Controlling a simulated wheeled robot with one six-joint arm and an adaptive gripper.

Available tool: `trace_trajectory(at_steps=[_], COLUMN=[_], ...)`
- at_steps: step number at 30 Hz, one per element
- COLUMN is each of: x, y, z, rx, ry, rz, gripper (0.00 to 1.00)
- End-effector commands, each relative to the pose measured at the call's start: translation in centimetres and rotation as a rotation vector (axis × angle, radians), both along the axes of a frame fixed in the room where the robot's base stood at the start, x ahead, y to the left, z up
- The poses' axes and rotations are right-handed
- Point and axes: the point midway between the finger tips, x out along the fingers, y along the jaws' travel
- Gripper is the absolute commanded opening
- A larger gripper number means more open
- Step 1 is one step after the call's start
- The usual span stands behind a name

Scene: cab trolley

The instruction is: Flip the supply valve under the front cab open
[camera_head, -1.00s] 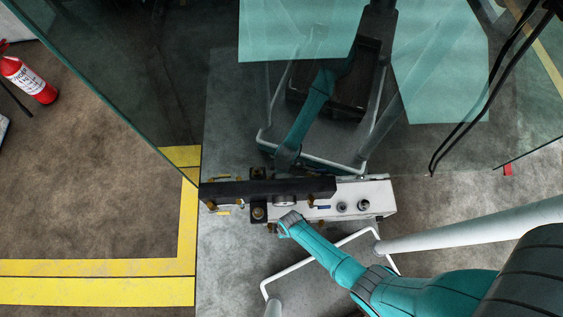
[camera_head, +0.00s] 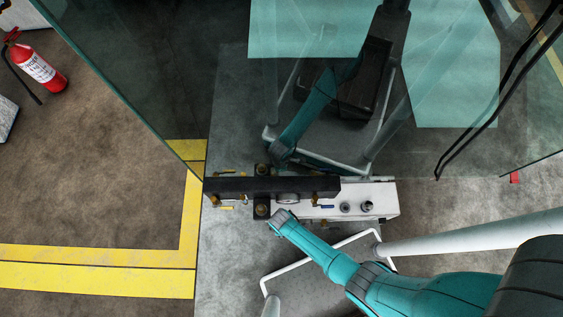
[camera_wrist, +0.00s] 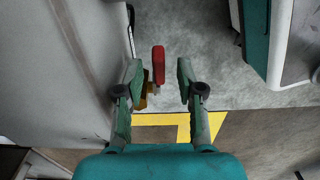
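A red valve handle (camera_wrist: 158,64) stands upright in the wrist view, between and slightly beyond the fingertips. A brass-yellow fitting (camera_wrist: 148,90) shows below it, partly hidden by the left finger. My gripper (camera_wrist: 160,82) is open, with one finger on each side of the handle; there is a visible gap to the right finger, and I cannot tell whether the left finger touches anything. In the head view, the end of my teal arm is beside the dark bar (camera_head: 240,188) and white panel (camera_head: 380,200) under the cab glass; the fingers and red handle cannot be made out there.
A large grey panel (camera_wrist: 60,60) fills the left of the wrist view, close to the left finger. A teal and white body (camera_wrist: 285,40) stands at the right. A yellow floor line (camera_head: 90,278) and a red extinguisher (camera_head: 40,68) lie left in the head view, with open floor between.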

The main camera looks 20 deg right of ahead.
Motion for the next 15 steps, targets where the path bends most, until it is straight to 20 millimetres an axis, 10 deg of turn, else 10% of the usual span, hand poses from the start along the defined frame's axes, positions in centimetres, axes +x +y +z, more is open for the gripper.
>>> trace_trajectory(at_steps=[15], x=[0.0], y=[0.0], z=[3.6], rx=[0.000], ry=[-0.002], rz=[0.000], gripper=[0.38])
